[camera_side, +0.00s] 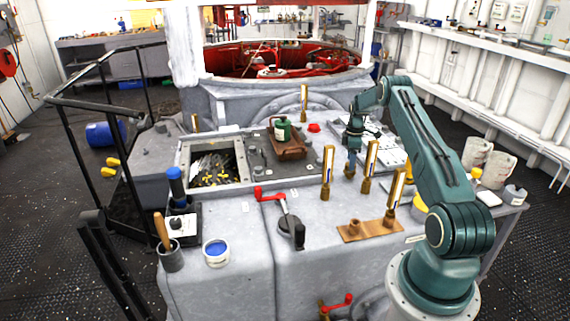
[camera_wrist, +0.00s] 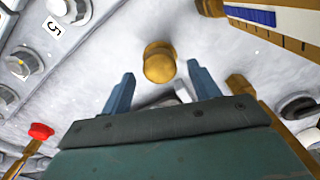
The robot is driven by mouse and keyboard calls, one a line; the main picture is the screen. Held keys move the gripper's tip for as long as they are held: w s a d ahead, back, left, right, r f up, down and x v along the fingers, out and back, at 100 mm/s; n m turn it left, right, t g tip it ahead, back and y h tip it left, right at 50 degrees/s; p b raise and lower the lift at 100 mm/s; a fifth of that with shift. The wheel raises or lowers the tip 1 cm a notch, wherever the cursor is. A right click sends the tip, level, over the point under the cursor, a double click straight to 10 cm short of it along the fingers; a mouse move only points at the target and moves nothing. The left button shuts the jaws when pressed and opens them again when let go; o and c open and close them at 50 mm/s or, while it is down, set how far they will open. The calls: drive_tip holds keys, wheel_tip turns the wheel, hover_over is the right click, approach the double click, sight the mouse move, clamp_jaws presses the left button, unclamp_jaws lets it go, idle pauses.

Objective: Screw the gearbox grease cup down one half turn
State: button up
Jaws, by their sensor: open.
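A brass grease cup (camera_wrist: 159,62) with a rounded knob shows in the wrist view, just beyond and between my two fingertips. My gripper (camera_wrist: 161,74) is open, with one blue finger to each side of the cup and a visible gap on both sides. In the side view my gripper (camera_side: 351,157) points down at the grey deck, over a small brass piece (camera_side: 349,172) that looks like the same cup. The fingertips partly cover it there. I cannot tell how far the fingers reach down beside the cup.
Upright brass gauges (camera_side: 327,178) stand close to my gripper, several in all. A brown plate (camera_side: 368,232) with brass fittings lies in front. A red-handled lever (camera_side: 285,218) is to the left. A brown tray (camera_side: 287,151) with a green can (camera_side: 282,130) sits behind left.

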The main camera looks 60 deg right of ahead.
drive_tip(key=shift+f, duration=0.7)
drive_tip(key=c, duration=1)
drive_tip(key=shift+m, duration=1.6)
drive_tip(key=o, duration=1)
